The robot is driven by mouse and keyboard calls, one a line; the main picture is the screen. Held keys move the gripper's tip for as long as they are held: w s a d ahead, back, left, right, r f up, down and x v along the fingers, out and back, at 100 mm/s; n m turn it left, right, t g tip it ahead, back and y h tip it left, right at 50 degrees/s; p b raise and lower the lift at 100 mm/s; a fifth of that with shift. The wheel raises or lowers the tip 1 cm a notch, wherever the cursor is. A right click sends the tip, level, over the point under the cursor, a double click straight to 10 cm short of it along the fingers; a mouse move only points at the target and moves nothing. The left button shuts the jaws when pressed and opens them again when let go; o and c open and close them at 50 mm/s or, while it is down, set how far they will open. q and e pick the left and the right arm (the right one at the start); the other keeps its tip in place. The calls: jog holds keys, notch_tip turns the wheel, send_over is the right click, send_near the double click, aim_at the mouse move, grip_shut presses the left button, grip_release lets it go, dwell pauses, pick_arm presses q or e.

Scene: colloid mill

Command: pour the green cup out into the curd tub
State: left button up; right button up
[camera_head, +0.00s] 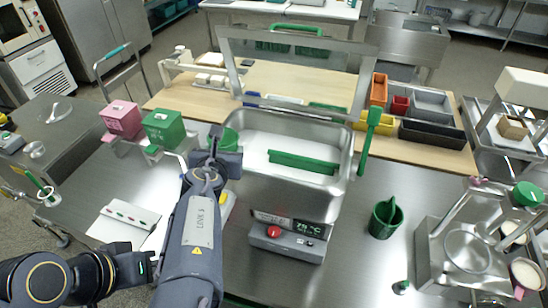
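The curd tub (318,205) is a large steel vat in the middle, with white contents and a green bar (304,162) lying across them. My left arm reaches up from the lower left. Its gripper (217,140) is at the tub's left rim, at the side of the green cup (229,141), and appears shut on it. The gripper hides part of the cup, so its exact tilt and contents cannot be told. No pouring stream is visible. My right gripper is not in view.
A raised steel frame (295,38) stands behind the tub, with a green upright handle (370,128) at its right. Pink (121,118) and green (163,128) boxes stand left. A green container (385,218) and a steel machine (465,250) stand right. Bare counter lies between tub and container.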

aim_at(236, 149)
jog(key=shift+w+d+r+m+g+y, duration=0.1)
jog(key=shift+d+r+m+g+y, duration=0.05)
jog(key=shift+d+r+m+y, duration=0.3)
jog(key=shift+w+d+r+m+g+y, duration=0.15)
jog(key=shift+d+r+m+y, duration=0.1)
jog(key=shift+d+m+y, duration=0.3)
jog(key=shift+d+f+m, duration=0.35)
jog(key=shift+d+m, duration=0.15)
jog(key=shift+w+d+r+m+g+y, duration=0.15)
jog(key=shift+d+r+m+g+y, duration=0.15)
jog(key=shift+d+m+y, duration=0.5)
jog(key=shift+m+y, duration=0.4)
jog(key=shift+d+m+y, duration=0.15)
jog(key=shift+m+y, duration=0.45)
